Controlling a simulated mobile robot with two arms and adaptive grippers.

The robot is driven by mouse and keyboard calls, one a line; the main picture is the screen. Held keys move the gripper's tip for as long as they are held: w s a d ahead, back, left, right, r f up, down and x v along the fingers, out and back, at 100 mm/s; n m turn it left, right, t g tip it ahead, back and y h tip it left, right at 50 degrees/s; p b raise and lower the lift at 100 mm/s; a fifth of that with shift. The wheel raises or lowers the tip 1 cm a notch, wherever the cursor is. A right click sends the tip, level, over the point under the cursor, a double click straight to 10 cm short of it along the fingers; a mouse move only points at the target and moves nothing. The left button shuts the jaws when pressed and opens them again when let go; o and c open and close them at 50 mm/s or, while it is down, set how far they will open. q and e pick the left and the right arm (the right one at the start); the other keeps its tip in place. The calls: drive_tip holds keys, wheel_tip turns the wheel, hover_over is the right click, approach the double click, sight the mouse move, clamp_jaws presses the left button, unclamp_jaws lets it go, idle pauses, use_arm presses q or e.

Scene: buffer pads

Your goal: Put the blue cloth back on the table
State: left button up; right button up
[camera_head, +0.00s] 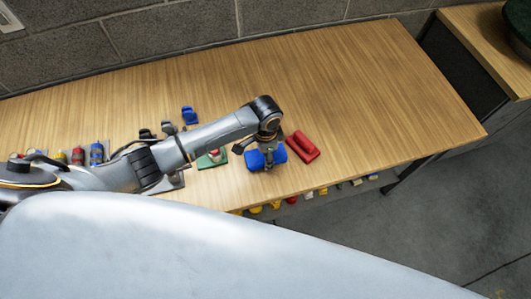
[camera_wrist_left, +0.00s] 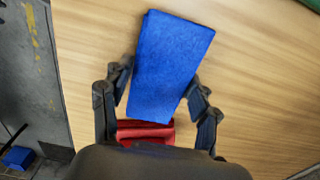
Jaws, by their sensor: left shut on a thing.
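The blue cloth (camera_head: 279,153) is a folded pad at the right part of the wooden table (camera_head: 330,90). In the left wrist view the blue cloth (camera_wrist_left: 170,62) lies lengthwise between the fingers. My left gripper (camera_head: 266,158) comes down from above and is shut on it; in the wrist view a finger of the gripper (camera_wrist_left: 158,88) is on each side. I cannot tell whether the cloth touches the tabletop. My right gripper is not in view.
A folded red cloth (camera_head: 302,147) lies just right of the blue one; it also shows in the wrist view (camera_wrist_left: 146,132). A green pad (camera_head: 212,160) and several small coloured items are to the left. The table's back and right are clear.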

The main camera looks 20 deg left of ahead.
use_arm(q)
drive_tip(key=shift+f, duration=0.2)
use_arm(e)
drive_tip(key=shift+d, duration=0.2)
use_arm(q)
drive_tip(key=o, duration=1.1)
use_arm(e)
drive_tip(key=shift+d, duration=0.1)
use_arm(q)
wheel_tip(320, 180, up, 12)
drive_tip(key=shift+b, duration=0.4)
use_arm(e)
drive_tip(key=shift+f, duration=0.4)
